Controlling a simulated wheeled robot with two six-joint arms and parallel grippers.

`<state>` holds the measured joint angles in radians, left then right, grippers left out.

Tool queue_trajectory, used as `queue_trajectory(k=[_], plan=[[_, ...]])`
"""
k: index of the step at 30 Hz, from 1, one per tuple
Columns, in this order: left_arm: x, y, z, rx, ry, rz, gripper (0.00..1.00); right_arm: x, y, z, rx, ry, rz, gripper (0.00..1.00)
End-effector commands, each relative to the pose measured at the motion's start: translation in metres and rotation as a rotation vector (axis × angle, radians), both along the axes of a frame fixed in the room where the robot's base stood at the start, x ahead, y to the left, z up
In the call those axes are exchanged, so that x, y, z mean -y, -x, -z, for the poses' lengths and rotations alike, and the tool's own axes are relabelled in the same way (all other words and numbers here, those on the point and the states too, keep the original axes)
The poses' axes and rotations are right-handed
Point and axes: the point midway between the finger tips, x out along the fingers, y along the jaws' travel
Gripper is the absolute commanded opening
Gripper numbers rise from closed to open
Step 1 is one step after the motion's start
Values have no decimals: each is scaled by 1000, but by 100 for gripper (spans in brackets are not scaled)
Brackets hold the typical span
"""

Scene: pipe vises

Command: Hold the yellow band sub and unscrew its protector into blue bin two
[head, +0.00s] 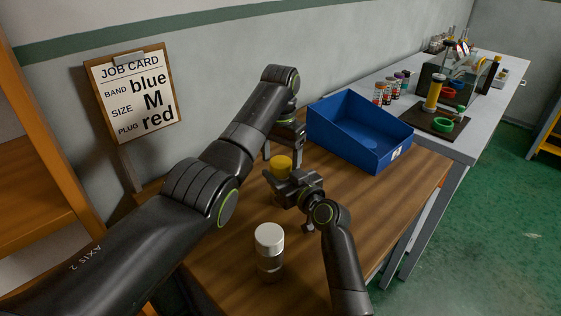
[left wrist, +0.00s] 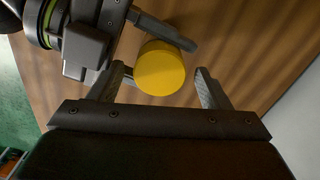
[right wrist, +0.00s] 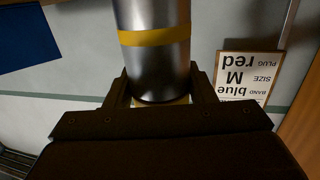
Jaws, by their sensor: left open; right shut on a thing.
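The yellow band sub (right wrist: 153,65) is a metallic cylinder with a yellow stripe, seen in the right wrist view. My right gripper (right wrist: 158,80) is shut around it. Its yellow protector (head: 281,163) shows as a round cap above the right gripper in the head view. In the left wrist view the protector (left wrist: 160,68) lies between the spread fingers of my open left gripper (left wrist: 162,75), with gaps at both sides. The left gripper points down from above the cap. The blue bin (head: 340,136) stands empty behind and to the right; its label is too small to read.
A metallic cylinder with a white cap (head: 270,240) stands on the wooden table (head: 415,187) in front. A grey bench (head: 465,146) with several coloured containers and a green ring (head: 443,124) extends at right.

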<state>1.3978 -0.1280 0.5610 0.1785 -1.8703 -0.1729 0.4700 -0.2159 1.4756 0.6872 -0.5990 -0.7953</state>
Motion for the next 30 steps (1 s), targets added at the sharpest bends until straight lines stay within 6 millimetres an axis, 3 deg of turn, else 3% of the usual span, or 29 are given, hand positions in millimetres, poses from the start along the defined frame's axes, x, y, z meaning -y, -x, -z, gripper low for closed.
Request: queue_trajectory(k=[6, 13, 14, 15, 19, 30], plan=[[0, 0, -28, 1, 0, 0, 71, 0, 0, 1, -1, 1, 0, 0], [0, 0, -30, -1, -1, 0, 71, 0, 0, 1, -1, 1, 0, 0], [0, 0, -30, -1, -1, 0, 71, 0, 0, 1, -1, 1, 0, 54], [0, 0, -30, -1, -1, 0, 71, 0, 0, 1, -1, 1, 0, 59], [0, 0, -30, -1, -1, 0, 71, 0, 0, 0, -1, 1, 0, 75], [0, 0, -29, -1, -1, 0, 71, 2, 3, 1, -1, -1, 0, 75]])
